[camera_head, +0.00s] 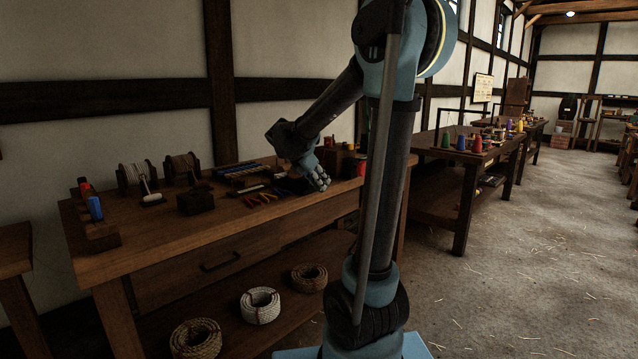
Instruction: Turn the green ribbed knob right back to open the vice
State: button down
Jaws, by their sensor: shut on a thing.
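My gripper (319,181) reaches down over the right part of the near workbench (185,252), its fingers low above the bench top. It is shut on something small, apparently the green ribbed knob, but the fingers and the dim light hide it. I cannot make out the knob's colour, ribs or turn. The vice cannot be told apart from the dark things around the gripper, so how far its jaws stand open does not show.
Dark blocks stand just behind my gripper. A dark wooden block (196,200), spools (137,174) and a rack with a blue piece (95,208) stand left on the bench. Rope coils (261,305) lie on the shelf below. The floor (530,250) to the right is clear.

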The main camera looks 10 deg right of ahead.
jog(key=t+h, duration=0.2)
jog(key=h, duration=0.1)
jog(key=t+h, duration=0.1)
jog(key=shift+s+a+f, duration=0.2)
jog(key=shift+a+f, duration=0.1)
jog(key=shift+f, duration=0.1)
jog(key=shift+s+f+t+h, duration=0.1)
jog(key=shift+f+t+h, duration=0.1)
jog(key=shift+t+h, duration=0.65)
jog(key=shift+f+t+h, duration=0.15)
jog(key=shift+t+h, duration=0.3)
jog(key=shift+h, duration=0.7)
jog(key=shift+t+h, duration=0.3)
jog(key=c, duration=1.7)
grip_release()
jog(key=shift+v, duration=3.7)
